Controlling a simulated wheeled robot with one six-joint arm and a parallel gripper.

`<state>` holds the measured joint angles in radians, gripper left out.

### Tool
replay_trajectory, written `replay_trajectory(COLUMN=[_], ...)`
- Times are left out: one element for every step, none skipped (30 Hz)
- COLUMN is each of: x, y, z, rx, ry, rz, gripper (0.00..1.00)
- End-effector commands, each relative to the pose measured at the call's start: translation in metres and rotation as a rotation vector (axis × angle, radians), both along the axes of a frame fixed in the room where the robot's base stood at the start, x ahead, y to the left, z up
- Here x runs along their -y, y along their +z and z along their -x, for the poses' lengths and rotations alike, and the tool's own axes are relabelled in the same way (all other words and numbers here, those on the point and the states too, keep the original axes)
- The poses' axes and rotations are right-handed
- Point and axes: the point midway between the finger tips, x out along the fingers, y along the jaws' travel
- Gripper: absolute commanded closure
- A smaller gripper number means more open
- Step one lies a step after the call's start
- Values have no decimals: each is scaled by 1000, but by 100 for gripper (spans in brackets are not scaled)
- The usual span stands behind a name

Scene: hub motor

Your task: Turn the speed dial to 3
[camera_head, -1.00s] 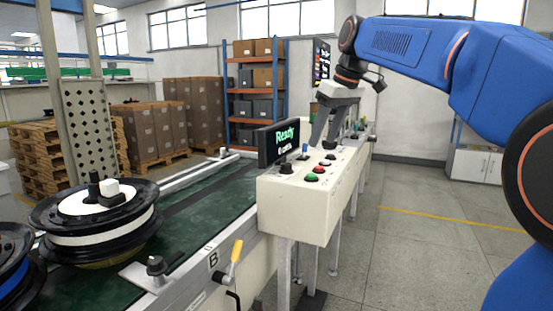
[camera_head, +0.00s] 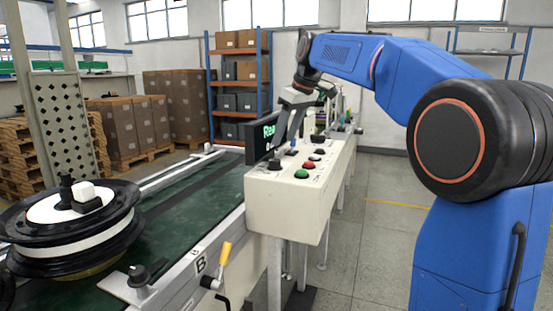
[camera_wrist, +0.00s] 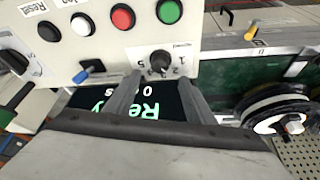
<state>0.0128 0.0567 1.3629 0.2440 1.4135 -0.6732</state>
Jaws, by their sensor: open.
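The speed dial is a black knob (camera_wrist: 160,62) on the cream control panel (camera_wrist: 215,40). Printed numbers, among them 5, 2 and 1, surround it in the wrist view; I cannot tell which one its pointer marks. In the head view the dial (camera_head: 274,164) is at the panel's near left corner. My gripper (camera_wrist: 160,78) is open, its fingertips to either side of the dial's lower edge in the wrist view; contact cannot be made out. In the head view my gripper (camera_head: 284,146) is just above and behind the dial. The green-lettered display (camera_wrist: 145,105) is partly hidden by my fingers.
A green button (camera_wrist: 169,11), a red button (camera_wrist: 122,17), a white button (camera_wrist: 82,24) and a blue switch (camera_wrist: 90,71) are close by on the panel. A conveyor with a hub motor (camera_head: 75,225) runs to the left. The floor right of the panel is clear.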

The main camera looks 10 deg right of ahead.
Motion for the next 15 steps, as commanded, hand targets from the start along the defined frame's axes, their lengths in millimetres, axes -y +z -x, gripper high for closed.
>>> replay_trajectory(x=[-2, -4, -5, -6, -8, -9, -11, -12, -13, -15, -15, -17, -17, -18, -19], y=[-10, -14, -21, -26, -31, -37, -42, -47, -52, -56, -60, -65, -68, -71, -74], z=[-2, -4, -6, -8, -9, -12, -13, -15, -17, -18, -19, -21, -22, -23, -24], rx=[-3, -3, -2, -4, -3, -2, -4, -3, -1, -2, -2, -1, -1, -1, -1], ry=[1, 1, 0, 0, 1, 0, 1, 1, 0, 0, 0, 0, 0, 0, 0], rz=[0, 0, 0, 0, 0, 0, 0, 0, 0, 0, 0, 0, 1, 0, 0], gripper=[51, 51, 51, 51, 51, 51, 51, 51, 51, 51, 51, 51, 51, 51, 51])
